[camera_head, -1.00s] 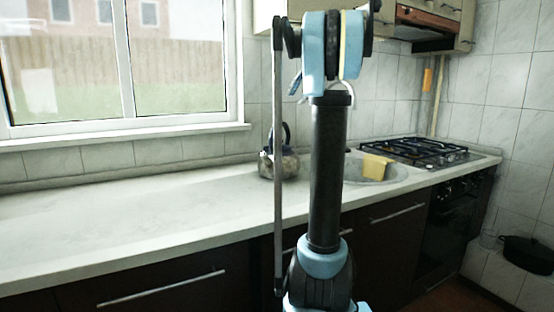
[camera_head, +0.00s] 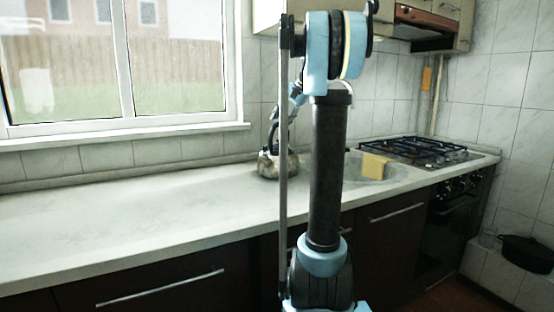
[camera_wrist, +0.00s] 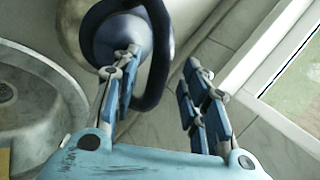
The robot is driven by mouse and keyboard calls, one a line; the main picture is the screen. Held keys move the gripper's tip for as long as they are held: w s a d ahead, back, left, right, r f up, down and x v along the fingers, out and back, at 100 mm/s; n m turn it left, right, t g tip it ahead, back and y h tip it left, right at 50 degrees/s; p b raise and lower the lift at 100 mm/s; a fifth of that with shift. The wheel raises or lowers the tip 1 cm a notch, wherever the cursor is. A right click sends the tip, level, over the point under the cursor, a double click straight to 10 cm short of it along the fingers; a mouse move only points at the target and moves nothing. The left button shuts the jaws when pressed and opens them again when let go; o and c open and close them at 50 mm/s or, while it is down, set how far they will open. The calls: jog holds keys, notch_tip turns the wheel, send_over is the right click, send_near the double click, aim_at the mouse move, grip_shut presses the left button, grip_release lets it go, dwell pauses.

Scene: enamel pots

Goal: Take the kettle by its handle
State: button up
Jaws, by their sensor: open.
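The kettle (camera_head: 268,167) stands on the counter by the wall in the head view, a mottled grey body partly hidden behind my arm. In the wrist view its body (camera_wrist: 72,22) is at the top left, with a dark blue lid and a dark looped handle (camera_wrist: 160,30). My gripper (camera_wrist: 162,58) is open above the kettle. The handle's side runs down the picture between the two fingers, nearer the left finger. The left finger overlaps the lid in the picture. I cannot tell whether either finger touches the kettle.
A round sink (camera_head: 390,180) with a yellow cloth (camera_head: 375,166) on its rim is right of the kettle, and a gas hob (camera_head: 420,150) lies beyond. The tiled wall and window (camera_head: 180,60) stand behind. The counter (camera_head: 130,205) to the left is clear.

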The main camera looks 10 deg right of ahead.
aim_at(277, 125)
jog(key=x, duration=0.4)
jog(key=shift+f, duration=0.15)
grip_shut()
